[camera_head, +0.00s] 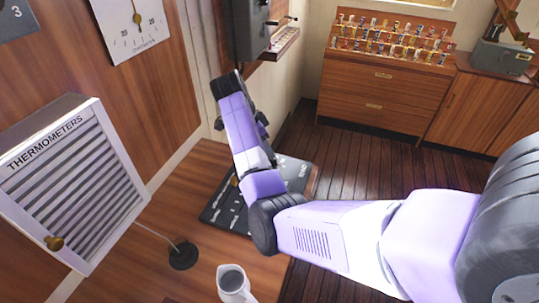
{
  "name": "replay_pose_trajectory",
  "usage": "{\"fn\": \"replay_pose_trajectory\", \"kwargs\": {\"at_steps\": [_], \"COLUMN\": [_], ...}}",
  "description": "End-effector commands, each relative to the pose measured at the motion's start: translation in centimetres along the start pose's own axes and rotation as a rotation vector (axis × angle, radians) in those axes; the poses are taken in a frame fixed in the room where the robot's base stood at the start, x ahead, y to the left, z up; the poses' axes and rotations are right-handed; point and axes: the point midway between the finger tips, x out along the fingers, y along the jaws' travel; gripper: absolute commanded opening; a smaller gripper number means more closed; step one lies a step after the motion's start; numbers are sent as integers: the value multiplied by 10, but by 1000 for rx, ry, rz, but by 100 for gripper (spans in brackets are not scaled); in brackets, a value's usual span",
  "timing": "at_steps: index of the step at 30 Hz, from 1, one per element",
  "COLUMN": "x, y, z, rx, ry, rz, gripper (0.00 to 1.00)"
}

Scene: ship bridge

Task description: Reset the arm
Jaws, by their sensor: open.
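My arm reaches in from the right edge, bends at a black elbow above the wooden desk (205,175), and its purple forearm rises towards the wall. My gripper (262,124) is mostly hidden behind the forearm's upper end; only dark parts show at its sides. It is open, and I see nothing held in it. The arm's end is up in front of the wall corner, above a dark tray or panel (212,212) on the desk, which the arm partly covers.
A louvred THERMOMETERS box (70,150) is on the left wall. A white jug (232,284) and a black round base with a thin rod (183,256) stand on the desk. A drawer cabinet (375,85) bears rows of small bottles. Dark plank floor (350,160) lies clear behind the arm.

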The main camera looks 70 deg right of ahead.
Motion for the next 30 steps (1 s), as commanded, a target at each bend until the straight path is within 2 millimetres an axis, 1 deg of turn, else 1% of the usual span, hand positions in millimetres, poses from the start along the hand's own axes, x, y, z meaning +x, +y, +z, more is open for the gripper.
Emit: {"fn": "replay_pose_trajectory", "kwargs": {"at_steps": [3,8,27,29,30], "x": [-14,-22,-23,-23,-23], "y": [-1,0,0,-7,-16], "z": [0,0,0,-2,-4], "rx": [1,2,-17,-53,-86], "ry": [1,1,1,10,17], "rz": [-1,0,0,-29,-64], "gripper": [45,45,45,45,45]}}
